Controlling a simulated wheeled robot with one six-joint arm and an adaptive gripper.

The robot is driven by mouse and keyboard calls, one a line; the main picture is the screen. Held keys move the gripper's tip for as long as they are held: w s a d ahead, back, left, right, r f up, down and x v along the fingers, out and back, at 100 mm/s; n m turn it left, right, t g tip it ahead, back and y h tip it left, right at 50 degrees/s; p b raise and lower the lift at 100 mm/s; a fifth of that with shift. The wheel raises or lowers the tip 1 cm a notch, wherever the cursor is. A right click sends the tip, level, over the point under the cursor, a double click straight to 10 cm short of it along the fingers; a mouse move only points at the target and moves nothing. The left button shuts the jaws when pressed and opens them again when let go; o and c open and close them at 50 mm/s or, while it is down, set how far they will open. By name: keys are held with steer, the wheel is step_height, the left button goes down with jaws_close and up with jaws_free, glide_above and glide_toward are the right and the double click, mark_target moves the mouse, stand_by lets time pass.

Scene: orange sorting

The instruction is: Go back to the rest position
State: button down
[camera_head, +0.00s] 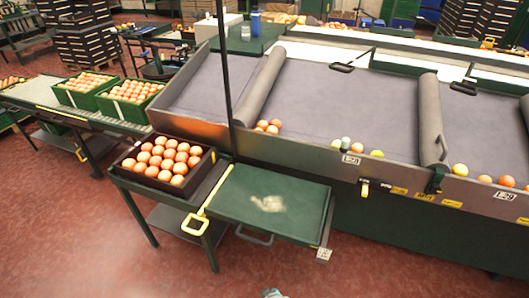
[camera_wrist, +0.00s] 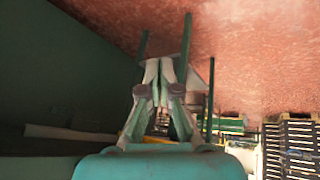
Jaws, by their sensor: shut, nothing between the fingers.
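My gripper (camera_wrist: 160,72) points away from the camera in the wrist view, with its fingers together and nothing between them. In the head view only a small part of my arm shows at the bottom edge, and the fingers do not show there. A dark crate full of oranges (camera_head: 128,168) stands on the green side table (camera_head: 222,213), at its left. The right part of that table top is bare apart from a pale worn patch.
The grey sorting bin (camera_head: 320,98) behind the table holds a few oranges (camera_head: 268,126) and some yellowish fruit along its front edge. Green crates of oranges (camera_head: 110,116) stand on a conveyor (camera_head: 40,97) at the left. The red floor (camera_head: 60,235) in front is clear.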

steer(key=s+d+r+m+t, duration=0.1)
steer(key=s+d+r, duration=0.25)
steer(key=s, duration=0.35)
steer(key=s+d+r+m+t, duration=0.2)
steer(key=s+d, duration=0.3)
steer(key=s, duration=0.1)
steer(key=s+d+r+m+t, duration=0.1)
steer(key=s+d+r, duration=0.1)
steer(key=s+d, duration=0.35)
steer(key=s+d+r+m+t, duration=0.1)
steer(key=s+r, duration=0.4)
steer(key=r, duration=0.4)
steer(key=s+d+r+m+t+h, duration=0.1)
steer(key=s+r+t, duration=0.1)
steer(key=s+r, duration=0.4)
steer(key=s+d+r+m+t+h, duration=0.1)
steer(key=s+r, duration=0.4)
steer(key=r, duration=0.7)
steer(key=shift+s+d+r+m+t, duration=0.3)
steer(key=shift+s+d+m+t, duration=0.1)
steer(key=shift+m, duration=0.1)
